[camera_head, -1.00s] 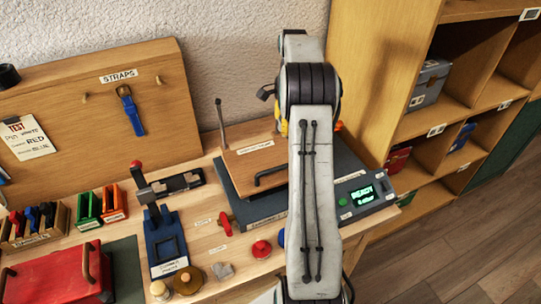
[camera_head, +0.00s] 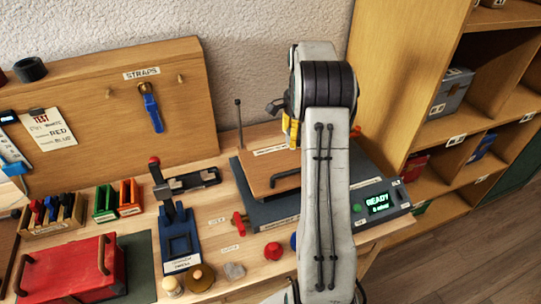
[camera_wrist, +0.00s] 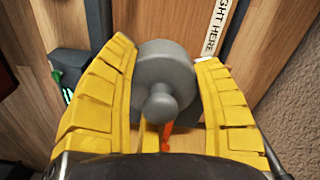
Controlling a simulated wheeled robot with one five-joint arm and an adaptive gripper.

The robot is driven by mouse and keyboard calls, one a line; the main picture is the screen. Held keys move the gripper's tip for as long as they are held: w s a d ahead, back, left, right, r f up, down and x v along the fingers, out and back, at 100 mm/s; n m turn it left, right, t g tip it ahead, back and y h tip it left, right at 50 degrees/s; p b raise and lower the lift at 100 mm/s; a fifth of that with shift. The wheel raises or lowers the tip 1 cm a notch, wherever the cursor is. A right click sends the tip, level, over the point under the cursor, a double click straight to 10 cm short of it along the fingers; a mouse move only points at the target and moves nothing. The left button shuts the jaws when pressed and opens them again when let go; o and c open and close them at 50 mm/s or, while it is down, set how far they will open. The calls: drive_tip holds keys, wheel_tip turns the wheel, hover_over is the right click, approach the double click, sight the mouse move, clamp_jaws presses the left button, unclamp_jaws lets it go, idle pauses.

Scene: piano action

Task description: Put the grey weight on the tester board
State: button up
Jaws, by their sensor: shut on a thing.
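The grey weight (camera_wrist: 165,72), a round disc with a small knob, is between the yellow fingers of my gripper (camera_wrist: 164,54) in the wrist view. The fingers are shut on its sides. The tester board (camera_head: 262,172) is a wooden plate with a black handle on a dark grey base in the head view. Its wood and part of a label ending "GHT HERE" show beneath the weight in the wrist view. My gripper (camera_head: 291,131) is over the board's far right part. My arm hides the weight in the head view, and the gap to the board is unclear.
The tester's display (camera_head: 378,203) reads READY at the right. A thin upright rod (camera_head: 239,122) stands by the board's far left. A red box (camera_head: 66,268), a blue lever press (camera_head: 178,230) and small knobs crowd the left. A shelf unit (camera_head: 440,120) stands at the right.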

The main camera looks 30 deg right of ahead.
drive_tip(key=p, duration=0.2)
hover_over(269, 162)
wheel_tip(269, 162, down, 5)
drive_tip(key=shift+w+r, duration=0.1)
drive_tip(key=shift+w, duration=0.05)
drive_tip(key=shift+f+p, duration=0.35)
drive_tip(key=shift+f, duration=1.65)
drive_tip(key=shift+f, duration=0.1)
drive_tip(key=o, duration=1.2)
drive_tip(key=shift+f, duration=0.1)
drive_tip(key=shift+o, duration=0.2)
